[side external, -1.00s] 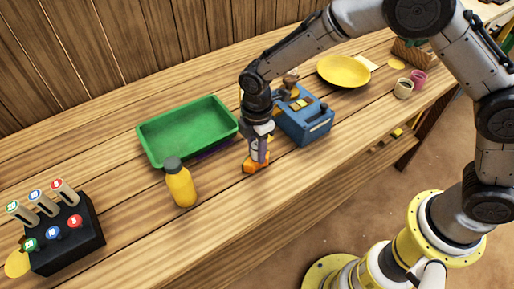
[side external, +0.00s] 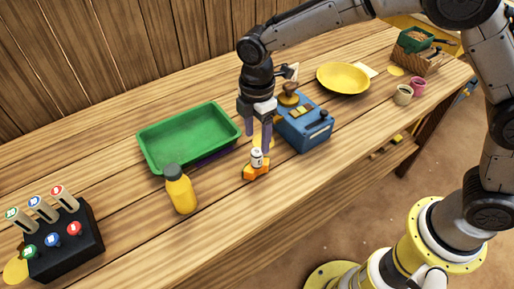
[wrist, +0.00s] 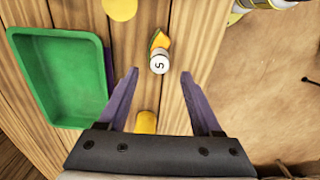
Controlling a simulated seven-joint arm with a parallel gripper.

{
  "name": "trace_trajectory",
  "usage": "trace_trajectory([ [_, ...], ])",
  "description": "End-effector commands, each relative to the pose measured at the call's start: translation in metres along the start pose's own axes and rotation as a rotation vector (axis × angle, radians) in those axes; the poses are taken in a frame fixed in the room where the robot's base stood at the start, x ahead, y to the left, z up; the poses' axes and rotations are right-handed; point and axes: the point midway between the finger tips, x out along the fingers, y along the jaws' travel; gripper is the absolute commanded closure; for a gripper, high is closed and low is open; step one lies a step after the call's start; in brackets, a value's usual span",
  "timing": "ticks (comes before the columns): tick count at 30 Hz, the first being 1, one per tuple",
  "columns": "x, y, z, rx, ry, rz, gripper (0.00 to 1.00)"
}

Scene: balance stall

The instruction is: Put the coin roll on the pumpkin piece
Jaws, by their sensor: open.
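The coin roll (side external: 257,158) is a small white cylinder with a dark mark. It stands upright on the orange pumpkin piece (side external: 256,172) on the table. In the wrist view the coin roll (wrist: 160,61) shows its round top, with part of the pumpkin piece (wrist: 159,40) behind it. My gripper (side external: 259,145) is open and empty, raised above and just behind the coin roll. In the wrist view its purple fingers (wrist: 158,73) are spread wide with nothing between them.
A green tray (side external: 152,165) and a yellow bottle (side external: 182,192) stand to the left. A blue scale-like box (side external: 312,133) is close on the right, with a yellow plate (side external: 343,78) beyond. A black box with sticks (side external: 66,245) is at far left. The front table strip is clear.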

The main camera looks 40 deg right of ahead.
Motion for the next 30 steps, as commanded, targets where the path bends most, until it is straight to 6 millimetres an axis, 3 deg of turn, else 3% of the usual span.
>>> trace_trajectory([
  [3, -0.021, 0.001, 0.000, 0.000, 0.002, 0.004, 0.34],
  [7, -0.035, 0.001, 0.000, 0.000, 0.001, 0.002, 0.34],
  [20, -0.052, -0.002, 0.008, 0.037, 0.007, 0.013, 0.34],
  [26, -0.107, -0.032, 0.063, 0.322, 0.056, 0.095, 0.34],
  [30, -0.142, -0.074, 0.113, 0.608, 0.113, 0.169, 0.34],
])
